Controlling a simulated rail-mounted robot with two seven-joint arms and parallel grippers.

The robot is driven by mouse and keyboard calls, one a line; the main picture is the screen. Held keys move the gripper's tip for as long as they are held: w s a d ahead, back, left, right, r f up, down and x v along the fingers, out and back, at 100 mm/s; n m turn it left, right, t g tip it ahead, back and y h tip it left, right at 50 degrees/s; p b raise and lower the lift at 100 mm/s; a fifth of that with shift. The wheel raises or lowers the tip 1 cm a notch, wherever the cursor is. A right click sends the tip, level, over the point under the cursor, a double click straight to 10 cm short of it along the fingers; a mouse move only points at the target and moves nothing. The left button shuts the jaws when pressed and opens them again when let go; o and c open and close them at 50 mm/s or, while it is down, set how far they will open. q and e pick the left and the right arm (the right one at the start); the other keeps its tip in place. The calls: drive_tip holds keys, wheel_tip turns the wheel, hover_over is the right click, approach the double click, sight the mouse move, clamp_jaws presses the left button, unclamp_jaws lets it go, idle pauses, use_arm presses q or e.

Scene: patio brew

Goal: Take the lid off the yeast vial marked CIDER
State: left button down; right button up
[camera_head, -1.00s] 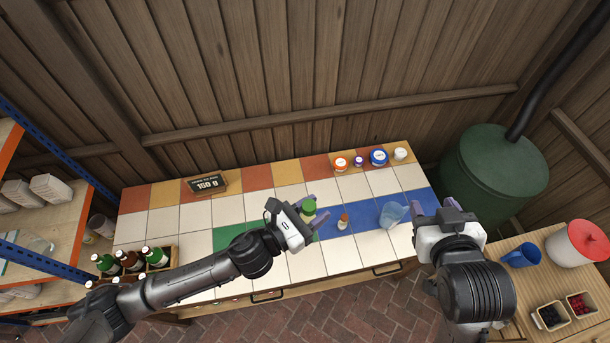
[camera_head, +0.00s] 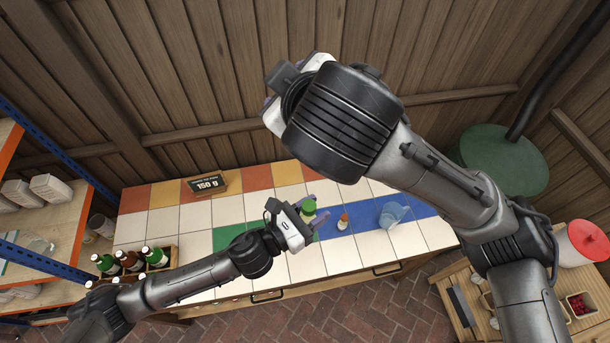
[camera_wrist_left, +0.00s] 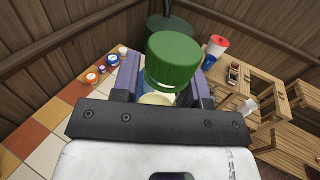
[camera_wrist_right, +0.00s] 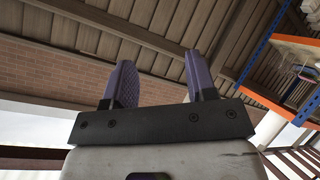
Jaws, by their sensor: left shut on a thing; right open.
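A vial with a ribbed green lid (camera_head: 308,207) is held upright in my left gripper (camera_head: 311,222), over the tiled counter (camera_head: 165,222). In the left wrist view its green lid (camera_wrist_left: 173,60) sits at the top, above the two purple fingers, with a pale body below, mostly hidden. I cannot read any marking on it, so I cannot tell if it is the CIDER one. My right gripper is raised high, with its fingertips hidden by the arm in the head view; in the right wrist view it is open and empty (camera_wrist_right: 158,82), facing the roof.
A small orange-capped bottle (camera_head: 343,221) and a clear blue jug (camera_head: 392,213) are right of the held vial. Small lidded jars (camera_wrist_left: 112,60) show in the left wrist view. A 150 g sign (camera_head: 207,183) stands behind. Crated bottles (camera_head: 131,260) are at left.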

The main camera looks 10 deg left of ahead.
wheel_tip(320, 180, down, 11)
drive_tip(key=m+g+h, duration=0.3)
drive_tip(key=m+g, duration=0.1)
drive_tip(key=m+g+h, duration=0.3)
drive_tip(key=m+g, duration=0.3)
drive_tip(key=m, duration=0.4)
hover_over(305, 204)
drive_tip(key=f, duration=0.5)
drive_tip(key=shift+a+f, duration=0.2)
drive_tip(key=m, duration=0.2)
drive_tip(key=shift+d+m, duration=0.2)
drive_tip(key=shift+m, duration=0.1)
drive_tip(key=shift+f+m, duration=0.15)
drive_tip(key=shift+m, duration=0.25)
drive_tip(key=shift+f, duration=3.9)
